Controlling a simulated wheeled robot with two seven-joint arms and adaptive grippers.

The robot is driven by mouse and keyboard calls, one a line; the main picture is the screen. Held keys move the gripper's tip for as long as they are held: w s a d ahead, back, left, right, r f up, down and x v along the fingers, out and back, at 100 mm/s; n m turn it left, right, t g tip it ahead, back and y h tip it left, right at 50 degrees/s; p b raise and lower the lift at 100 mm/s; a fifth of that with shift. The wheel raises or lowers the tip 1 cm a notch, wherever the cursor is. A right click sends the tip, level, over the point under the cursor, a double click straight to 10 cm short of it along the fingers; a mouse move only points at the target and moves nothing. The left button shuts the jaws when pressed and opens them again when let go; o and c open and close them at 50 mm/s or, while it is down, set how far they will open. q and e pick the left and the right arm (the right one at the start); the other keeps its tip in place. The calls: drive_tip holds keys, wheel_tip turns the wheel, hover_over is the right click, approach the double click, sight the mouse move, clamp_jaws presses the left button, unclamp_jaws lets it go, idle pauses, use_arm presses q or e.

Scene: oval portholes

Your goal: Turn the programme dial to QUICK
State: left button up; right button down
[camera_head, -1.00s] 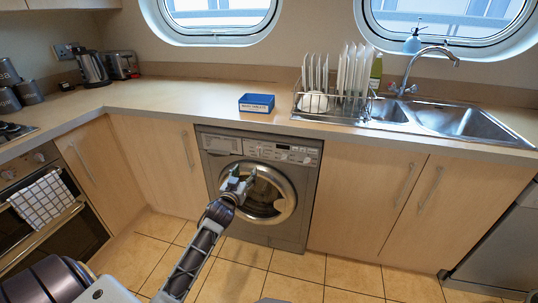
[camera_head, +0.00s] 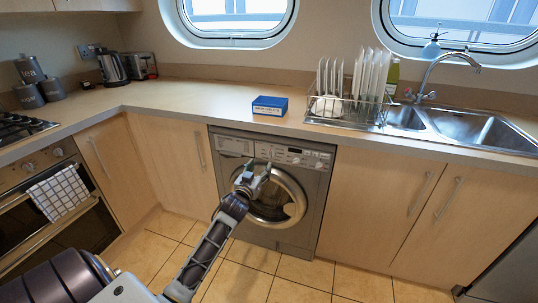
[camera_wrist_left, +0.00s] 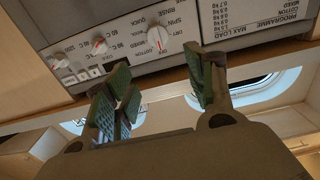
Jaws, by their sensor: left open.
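The grey washing machine (camera_head: 232,181) stands under the counter in the head view, with its control panel along the top front. In the left wrist view the panel fills the top, tilted and with its lettering upside down. The programme dial (camera_wrist_left: 157,38) is a white round knob with a red mark, ringed by words such as SPIN and RINSE. Its exact setting is too small to read surely. My left gripper (camera_head: 257,171) is open and empty in front of the machine, just below the panel. In the wrist view its fingers (camera_wrist_left: 158,75) are apart, with the dial beyond the gap.
The round door (camera_head: 278,199) is below the panel. A blue box (camera_head: 270,106) and a dish rack (camera_head: 345,113) stand on the counter (camera_head: 200,99). The tiled floor in front is clear.

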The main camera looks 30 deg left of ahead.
sight(270, 152)
use_arm(q)
drive_tip(key=shift+b+x, duration=0.95)
drive_tip(key=shift+x, duration=3.5)
drive_tip(key=shift+b+x, duration=0.35)
drive_tip(key=shift+x, duration=1.15)
use_arm(e)
drive_tip(key=shift+w+a+r+t, duration=0.1)
drive_tip(key=shift+a+r+t, duration=0.1)
drive_tip(key=shift+r, duration=0.75)
drive_tip(key=shift+w+a+r+t, duration=0.1)
drive_tip(key=shift+r+t, duration=0.1)
drive_tip(key=shift+r, duration=0.75)
use_arm(q)
drive_tip(key=shift+a, duration=0.1)
use_arm(e)
drive_tip(key=shift+s, duration=0.1)
use_arm(q)
drive_tip(key=c, duration=1)
